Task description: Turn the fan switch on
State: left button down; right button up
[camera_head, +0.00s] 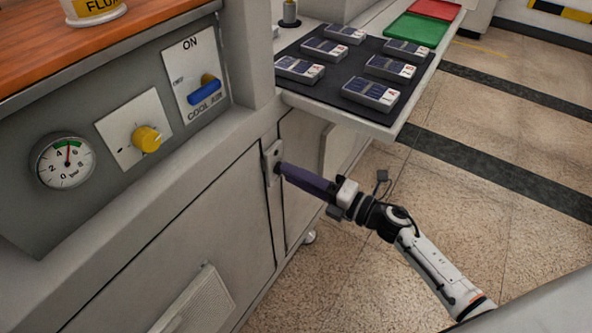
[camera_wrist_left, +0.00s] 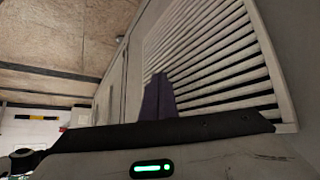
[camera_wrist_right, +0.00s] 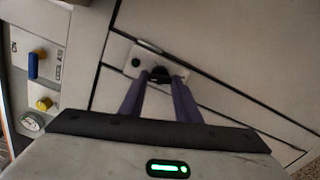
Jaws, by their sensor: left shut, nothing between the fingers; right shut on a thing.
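My right gripper (camera_head: 283,169) reaches the small pale plate (camera_head: 271,159) on the cabinet front. In the right wrist view, its purple fingers (camera_wrist_right: 161,80) are closed around a dark rounded part (camera_wrist_right: 160,73) on that plate (camera_wrist_right: 136,57). The fingers partly hide this part; I cannot tell its position or whether it is the fan switch. My left gripper (camera_wrist_left: 160,76) is shut and empty before a slatted vent; it is not visible in the head view. A switch panel marked ON and COOL AIR (camera_head: 186,60) carries a blue lever (camera_head: 204,93), untouched by either gripper.
Left of that panel are a yellow knob (camera_head: 147,139) and a round gauge (camera_head: 63,160). A dark tray (camera_head: 330,87) with several small packs lies on the shelf above my right gripper. The slatted vent (camera_wrist_left: 215,62) faces the left gripper. Floor to the right is open.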

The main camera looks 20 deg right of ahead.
pick_arm(q)
jog(key=r+p, duration=0.1)
jog(key=a+r+p, duration=0.1)
jog(key=p, duration=0.1)
jog(key=s+p, duration=0.1)
jog(key=p, duration=0.1)
jog(key=shift+a+r, duration=0.3)
jog(key=shift+r, duration=0.1)
pick_arm(e)
jog(key=m, duration=1.2)
jog(key=shift+m, duration=0.3)
pick_arm(q)
jog(key=shift+w+r, duration=0.1)
pick_arm(e)
jog(key=o, duration=1)
jog(key=shift+o, duration=0.2)
pick_arm(q)
jog(key=shift+w, duration=0.1)
pick_arm(e)
jog(key=v, duration=1)
jog(key=shift+s+d, duration=0.15)
